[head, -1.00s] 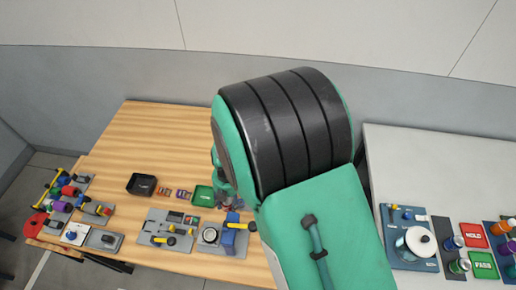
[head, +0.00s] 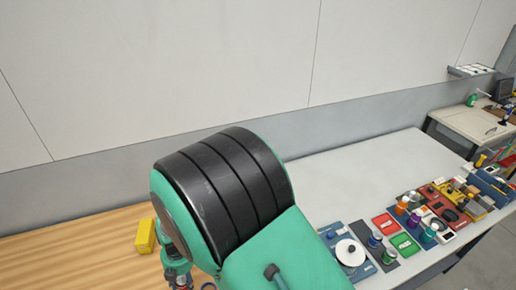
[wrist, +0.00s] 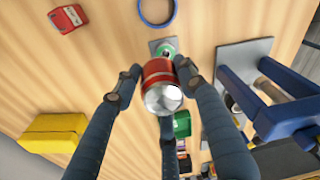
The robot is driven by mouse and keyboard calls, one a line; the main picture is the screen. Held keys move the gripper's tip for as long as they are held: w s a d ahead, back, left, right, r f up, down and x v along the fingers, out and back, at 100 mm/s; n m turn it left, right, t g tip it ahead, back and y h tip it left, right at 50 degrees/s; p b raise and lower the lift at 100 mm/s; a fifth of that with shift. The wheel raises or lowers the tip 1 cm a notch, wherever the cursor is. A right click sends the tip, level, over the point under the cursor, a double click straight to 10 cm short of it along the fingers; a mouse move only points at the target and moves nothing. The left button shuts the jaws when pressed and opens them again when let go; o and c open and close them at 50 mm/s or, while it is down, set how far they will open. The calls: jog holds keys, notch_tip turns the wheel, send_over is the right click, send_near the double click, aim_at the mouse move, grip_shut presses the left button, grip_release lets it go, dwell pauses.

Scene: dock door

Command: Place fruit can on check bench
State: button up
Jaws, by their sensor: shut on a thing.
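My gripper (wrist: 158,80) is shut on a red can with a silver end (wrist: 162,97), seen in the wrist view; I take it as the fruit can, though no label is readable. It is held above the wooden table. In the head view my gripper shows only partly, low in the picture left of the big black joint, and the can is mostly hidden there. A pale grey bench (head: 372,160), probably the check bench, stands to the right.
The bench's front carries a white round-topped device (head: 350,253), a red mat (head: 385,224), a green mat (head: 405,244) and several cans. Its back is clear. A yellow box (head: 146,236) and a blue ring (wrist: 156,10) are on the wooden table.

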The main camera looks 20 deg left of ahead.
jog(key=w+d+r+m+t+y+b, duration=0.1)
jog(key=w+d+r+m, duration=0.2)
jog(key=w+d+m, duration=0.9)
jog(key=w+d+r+m+t+b, duration=0.15)
jog(key=w+d+m, duration=0.35)
jog(key=w+d, duration=1.25)
jog(key=w+d+r+m+b, duration=0.1)
jog(key=w+d+m, duration=0.3)
jog(key=d, duration=0.9)
jog(key=w+d+r+m+h+b, duration=0.1)
jog(key=w+d+m+b, duration=0.2)
jog(key=d+m, duration=0.4)
jog(key=w+d+r+m+b, duration=0.1)
jog(key=w+d+m, duration=0.4)
jog(key=d, duration=1.5)
jog(key=shift+d+b, duration=0.25)
jog(key=shift+b, duration=0.5)
jog(key=shift+r, duration=0.1)
jog(key=a, duration=0.7)
